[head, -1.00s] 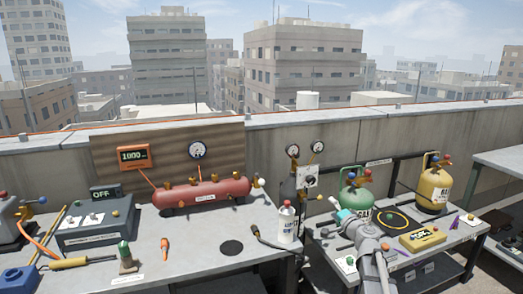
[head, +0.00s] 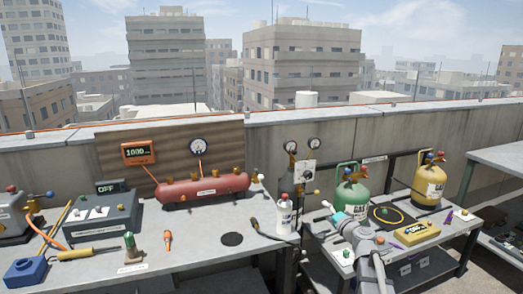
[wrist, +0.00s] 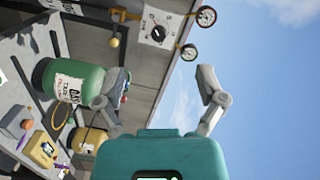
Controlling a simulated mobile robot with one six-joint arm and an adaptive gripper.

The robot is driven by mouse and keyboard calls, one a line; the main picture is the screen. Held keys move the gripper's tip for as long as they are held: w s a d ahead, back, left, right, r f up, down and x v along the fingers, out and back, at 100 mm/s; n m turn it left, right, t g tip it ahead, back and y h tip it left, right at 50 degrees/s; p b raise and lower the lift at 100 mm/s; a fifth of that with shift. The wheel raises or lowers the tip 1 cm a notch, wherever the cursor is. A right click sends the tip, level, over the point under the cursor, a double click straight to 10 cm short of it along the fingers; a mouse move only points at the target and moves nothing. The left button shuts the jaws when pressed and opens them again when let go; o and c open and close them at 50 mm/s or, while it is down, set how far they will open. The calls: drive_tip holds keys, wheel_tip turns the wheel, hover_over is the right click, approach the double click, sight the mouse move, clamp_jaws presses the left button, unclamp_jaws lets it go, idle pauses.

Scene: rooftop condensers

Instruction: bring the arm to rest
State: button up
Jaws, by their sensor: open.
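My gripper (wrist: 163,78) is open in the wrist view. Its two grey fingers stand wide apart with nothing between them, in front of wall and sky. In the head view my arm reaches up at the front of the right bench (head: 320,262). My gripper (head: 326,212) shows there small and foreshortened, left of the green gas cylinder (head: 351,198). The wrist view is tilted; the green cylinder (wrist: 75,88) appears beyond the left finger. I cannot tell the exact gap between them.
A red tank (head: 205,188) and a white bottle (head: 284,215) stand on the left bench (head: 200,248). A yellow cylinder (head: 428,185) and a yellow meter (head: 417,233) are on the right bench. Two gauges and a valve panel (head: 304,172) stand behind. Open air lies above the benches.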

drive_tip(key=s+a+f+n+g, duration=0.8)
drive_tip(key=s+a+f+g, duration=0.25)
drive_tip(key=s, duration=0.25)
drive_tip(key=s+f+n+g+h, duration=0.1)
drive_tip(key=s+f+g+h, duration=0.2)
drive_tip(key=s+f, duration=0.45)
drive_tip(key=s+d+r+g+h, duration=0.1)
drive_tip(key=s+d+g+h, duration=0.25)
drive_tip(key=s, duration=0.45)
wheel_tip(320, 180, up, 14)
drive_tip(key=p, duration=1.4)
drive_tip(key=shift+d+n+t+p, duration=0.3)
drive_tip(key=shift+d+n+t, duration=0.05)
drive_tip(key=shift+n+t, duration=0.05)
drive_tip(key=shift+f, duration=0.1)
